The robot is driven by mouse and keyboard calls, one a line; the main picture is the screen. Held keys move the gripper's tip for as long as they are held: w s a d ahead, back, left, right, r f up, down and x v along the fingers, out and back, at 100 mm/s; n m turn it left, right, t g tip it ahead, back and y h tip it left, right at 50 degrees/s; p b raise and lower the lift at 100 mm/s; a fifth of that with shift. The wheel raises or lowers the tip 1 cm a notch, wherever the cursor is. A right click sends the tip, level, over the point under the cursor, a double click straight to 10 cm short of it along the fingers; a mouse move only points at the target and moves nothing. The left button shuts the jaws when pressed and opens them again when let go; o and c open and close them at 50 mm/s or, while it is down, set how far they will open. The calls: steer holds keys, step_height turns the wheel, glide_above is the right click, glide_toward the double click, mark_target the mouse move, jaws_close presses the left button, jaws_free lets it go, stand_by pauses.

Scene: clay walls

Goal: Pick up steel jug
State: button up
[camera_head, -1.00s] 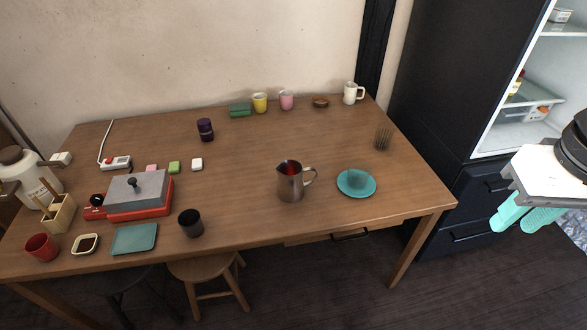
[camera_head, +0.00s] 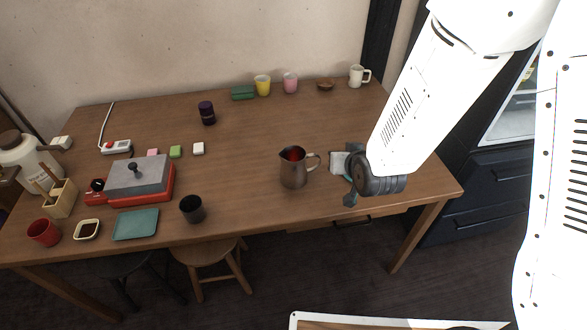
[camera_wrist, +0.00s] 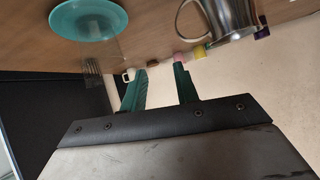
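The steel jug (camera_head: 293,172) stands upright on the wooden table, right of the middle, its handle to the right. Something red shows at its mouth. In the wrist view, which looks upside down, part of the jug (camera_wrist: 232,18) and its handle show at the top, cut off by the edge. My gripper (camera_wrist: 160,82) has two teal fingers spread apart with nothing between them. In the head view it is just right of the jug's handle, apart from it, and its fingers are mostly hidden by my wrist.
A teal plate (camera_wrist: 72,28) with a clear glass is near my gripper, mostly hidden by my arm in the head view. A black cup (camera_head: 192,209) stands left of the jug. Cups, including a white mug (camera_head: 357,76), line the back. The table around the jug's left is clear.

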mark_target(300, 166)
steer(key=a+f, duration=0.1)
steer(key=a+f+t, duration=0.1)
steer(key=f, duration=0.1)
steer(key=s+a+f+t+y, duration=0.1)
steer(key=f, duration=0.1)
steer(key=shift+f+n, duration=0.15)
steer(key=shift+n, duration=0.25)
steer(key=shift+a+f, duration=0.1)
steer(key=x, duration=0.7)
steer(key=shift+w+a+r, duration=0.2)
steer(key=shift+w+r, duration=0.05)
steer(key=shift+w, duration=0.1)
jaws_close()
